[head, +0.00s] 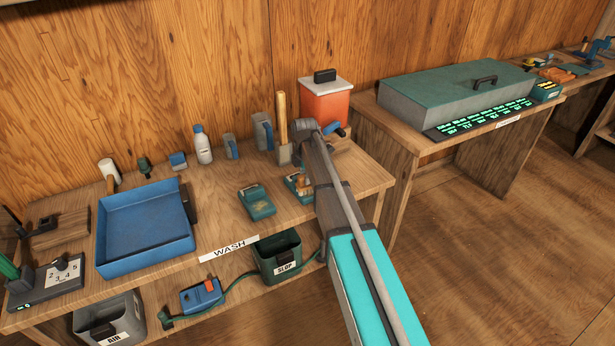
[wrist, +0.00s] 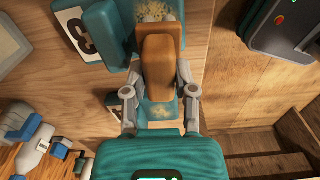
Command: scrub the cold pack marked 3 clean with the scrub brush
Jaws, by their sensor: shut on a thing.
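My gripper (wrist: 158,88) is shut on the scrub brush (wrist: 158,62), a brown wooden block between its two grey fingers. The cold pack marked 3 (wrist: 118,52) is teal, with a white label bearing a black 3 at upper left in the wrist view. Yellowish grime shows on its face on both sides of the brush. The brush covers the middle of the pack; I cannot tell whether it touches. In the head view the brush (head: 303,182) and pack (head: 290,182) are at the bench's right, partly hidden by my arm.
Another teal pack (head: 257,202) with a yellowish mark lies left of my gripper. A blue tray (head: 145,228) fills the bench's left. A SLOP bin (head: 280,256) sits below.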

